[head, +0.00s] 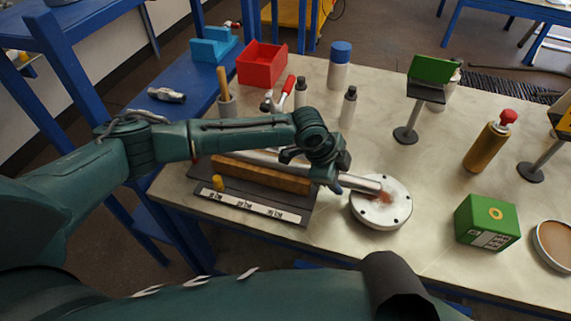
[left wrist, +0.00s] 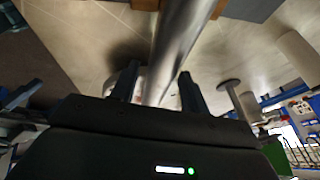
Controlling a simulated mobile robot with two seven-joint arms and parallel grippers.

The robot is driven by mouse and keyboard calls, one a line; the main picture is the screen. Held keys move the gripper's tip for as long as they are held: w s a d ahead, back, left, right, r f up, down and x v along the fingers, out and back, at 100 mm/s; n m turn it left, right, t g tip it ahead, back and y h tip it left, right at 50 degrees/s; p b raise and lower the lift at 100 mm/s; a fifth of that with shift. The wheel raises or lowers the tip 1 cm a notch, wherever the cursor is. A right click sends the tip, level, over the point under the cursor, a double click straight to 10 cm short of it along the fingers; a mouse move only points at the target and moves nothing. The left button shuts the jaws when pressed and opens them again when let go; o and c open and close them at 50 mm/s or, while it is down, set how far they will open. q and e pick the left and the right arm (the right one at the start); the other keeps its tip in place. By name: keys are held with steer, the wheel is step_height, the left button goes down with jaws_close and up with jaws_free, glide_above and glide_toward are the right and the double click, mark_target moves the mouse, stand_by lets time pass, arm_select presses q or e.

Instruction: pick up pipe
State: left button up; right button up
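The pipe (head: 358,181) is a silvery metal tube lying over the dark tray, its right end over a round white flange plate (head: 394,216) with bolt holes. My left gripper (head: 314,172) is at the pipe and hides its middle in the head view. In the left wrist view, the pipe (left wrist: 182,40) runs between the two spread fingers of the left gripper (left wrist: 158,82), with small gaps seen beside it. The gripper looks open; contact with the pipe is not clear. My right gripper is not in view.
A dark tray (head: 283,205) with a brown wooden bar (head: 262,175) lies under my left arm. Bottles, a red bin (head: 262,62) and a green stand (head: 431,70) are farther back. A green box (head: 487,222) and gold cylinder (head: 485,147) stand right. The table between is clear.

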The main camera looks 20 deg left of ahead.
arm_select(q)
steer(key=c, duration=0.5)
jaws_close()
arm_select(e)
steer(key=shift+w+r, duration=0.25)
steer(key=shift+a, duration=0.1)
